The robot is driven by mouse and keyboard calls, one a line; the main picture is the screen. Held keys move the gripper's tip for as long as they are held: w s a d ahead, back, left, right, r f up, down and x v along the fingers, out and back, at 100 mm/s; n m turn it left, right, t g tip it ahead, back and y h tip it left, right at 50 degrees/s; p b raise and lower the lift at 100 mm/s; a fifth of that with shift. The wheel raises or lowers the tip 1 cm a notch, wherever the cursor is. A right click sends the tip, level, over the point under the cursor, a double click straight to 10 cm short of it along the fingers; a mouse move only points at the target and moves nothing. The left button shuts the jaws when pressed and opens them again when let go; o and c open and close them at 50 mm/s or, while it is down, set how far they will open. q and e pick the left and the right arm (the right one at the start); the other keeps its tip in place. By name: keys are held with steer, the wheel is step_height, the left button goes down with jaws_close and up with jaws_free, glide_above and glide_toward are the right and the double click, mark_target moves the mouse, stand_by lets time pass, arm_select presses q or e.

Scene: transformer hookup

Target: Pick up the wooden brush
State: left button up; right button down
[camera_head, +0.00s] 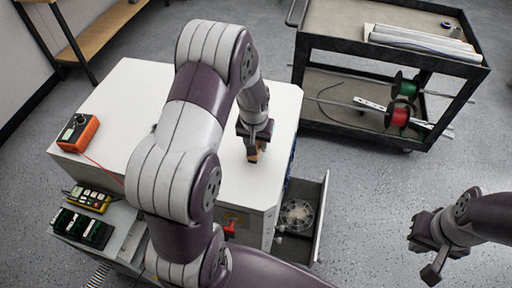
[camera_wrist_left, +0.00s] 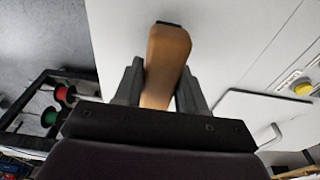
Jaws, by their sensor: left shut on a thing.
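The wooden brush (camera_wrist_left: 165,62) shows in the left wrist view as a brown wooden handle with a dark end. My left gripper (camera_wrist_left: 158,88) is shut on it, one finger on each side. In the head view the left gripper (camera_head: 256,142) is over the white cabinet top, and a small brown part of the brush (camera_head: 253,155) shows below it. The rest of the brush is hidden by the gripper. I cannot tell whether the brush touches the top. My right gripper (camera_head: 432,254) is at the lower right over the floor, with its fingers apart and nothing between them.
The white cabinet (camera_head: 125,95) bears an orange meter (camera_head: 78,132) at its left edge. A yellow device (camera_head: 90,198) is at the lower left. An open drawer (camera_head: 316,215) with a fan juts out at the right. A dark cart (camera_head: 388,62) with spools stands behind.

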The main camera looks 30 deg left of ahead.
arm_select(q)
steer(key=shift+w+d+r, duration=0.1)
steer(key=shift+w+r, duration=0.05)
steer(key=shift+r, duration=0.8)
steer(key=w+d+r+b, duration=0.1)
steer(key=w+d+r, duration=0.5)
steer(key=d, duration=0.3)
steer(key=shift+w+d+r+b, duration=0.2)
steer(key=shift+r+b, duration=0.15)
